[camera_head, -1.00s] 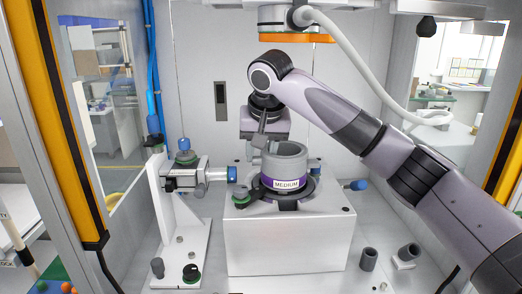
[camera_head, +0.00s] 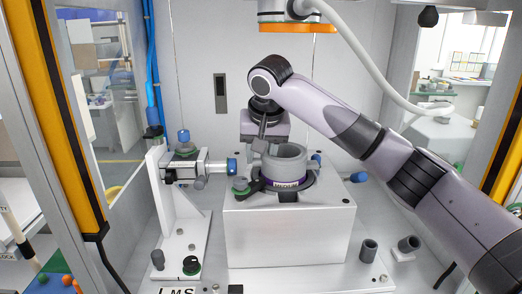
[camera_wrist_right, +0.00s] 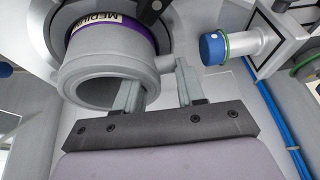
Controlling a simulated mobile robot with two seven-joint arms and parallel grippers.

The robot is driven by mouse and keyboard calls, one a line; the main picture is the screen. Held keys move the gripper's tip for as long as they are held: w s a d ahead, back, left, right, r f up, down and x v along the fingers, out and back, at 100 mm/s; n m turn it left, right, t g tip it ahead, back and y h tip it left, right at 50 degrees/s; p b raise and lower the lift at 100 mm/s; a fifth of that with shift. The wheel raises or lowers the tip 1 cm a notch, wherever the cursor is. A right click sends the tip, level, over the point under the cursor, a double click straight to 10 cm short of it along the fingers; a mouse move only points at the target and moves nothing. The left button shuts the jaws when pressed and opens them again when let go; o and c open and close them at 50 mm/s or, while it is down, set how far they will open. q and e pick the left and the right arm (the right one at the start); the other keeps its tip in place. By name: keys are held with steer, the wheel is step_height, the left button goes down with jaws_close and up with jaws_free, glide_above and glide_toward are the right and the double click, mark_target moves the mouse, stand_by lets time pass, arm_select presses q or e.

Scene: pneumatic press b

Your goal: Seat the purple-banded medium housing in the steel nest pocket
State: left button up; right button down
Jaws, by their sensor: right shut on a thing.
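The grey ring-shaped medium housing (camera_head: 291,158), with its purple band and MEDIUM label, stands upright at the steel nest (camera_head: 290,238). A black collar (camera_head: 305,193) surrounds it and covers the lower part of the label. The pocket itself is hidden, so I cannot tell whether the housing touches its floor. My right gripper (camera_head: 261,146) is shut on the housing's wall at its left side. In the right wrist view, the gripper (camera_wrist_right: 158,78) has the wall of the housing (camera_wrist_right: 92,72) between its fingers. My left gripper is not in view.
A horizontal cylinder with a blue tip (camera_head: 231,166) points at the nest from the left, on a white bracket (camera_head: 180,222). An orange-rimmed press head (camera_head: 297,28) hangs above.

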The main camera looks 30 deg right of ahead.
steer(key=shift+f, duration=0.35)
steer(key=c, duration=0.6)
jaws_free()
steer(key=shift+f, duration=0.1)
steer(key=b+v, duration=0.1)
steer(key=v, duration=0.6)
steer(key=shift+s, duration=0.1)
